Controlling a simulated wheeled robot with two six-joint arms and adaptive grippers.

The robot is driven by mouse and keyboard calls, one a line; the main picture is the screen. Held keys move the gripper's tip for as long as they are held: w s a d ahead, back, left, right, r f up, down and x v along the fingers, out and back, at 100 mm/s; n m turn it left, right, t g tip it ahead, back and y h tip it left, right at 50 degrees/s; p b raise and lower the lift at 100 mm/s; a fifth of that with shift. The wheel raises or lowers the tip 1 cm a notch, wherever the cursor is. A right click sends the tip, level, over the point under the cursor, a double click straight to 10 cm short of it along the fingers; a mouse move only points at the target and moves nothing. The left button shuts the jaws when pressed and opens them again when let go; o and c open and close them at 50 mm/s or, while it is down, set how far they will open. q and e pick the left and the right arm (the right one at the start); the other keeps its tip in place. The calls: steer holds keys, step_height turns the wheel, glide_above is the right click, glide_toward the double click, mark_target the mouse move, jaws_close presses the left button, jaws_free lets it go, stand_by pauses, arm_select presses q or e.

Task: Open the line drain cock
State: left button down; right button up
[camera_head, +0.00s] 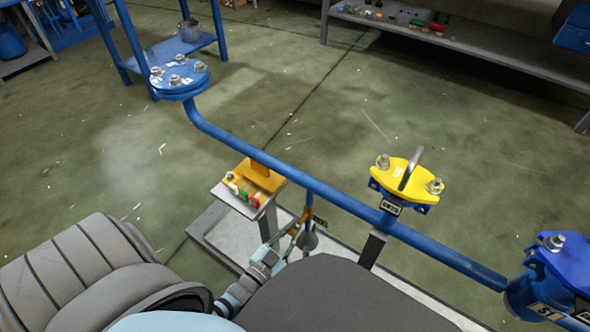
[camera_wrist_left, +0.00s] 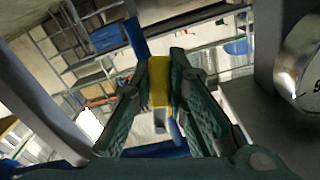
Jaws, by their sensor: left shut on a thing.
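A blue pipe (camera_head: 330,192) runs slanting across the head view. A thin blue drain line drops from it, with a small dark tag beside it. My left gripper (camera_head: 299,228) is at the lower end of this line, partly hidden by my own arm. In the left wrist view, my left gripper (camera_wrist_left: 160,100) is shut on a yellow piece (camera_wrist_left: 159,84), which looks like the drain cock's handle. The cock's body is mostly hidden, and I cannot tell the handle's angle. My right gripper is not in view.
A yellow-topped valve (camera_head: 410,174) stands on the pipe to the right. A blue flange (camera_head: 179,77) ends the pipe at upper left. An orange block (camera_head: 262,175) sits on a small stand close to the left gripper. A blue fitting (camera_head: 565,265) is at far right. The floor beyond is open.

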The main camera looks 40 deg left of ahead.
arm_select(q)
steer(key=c, duration=1.6)
jaws_free()
steer(key=shift+f, duration=0.1)
steer(key=shift+o, duration=0.2)
steer(key=s, duration=1.2)
steer(key=shift+d, duration=0.15)
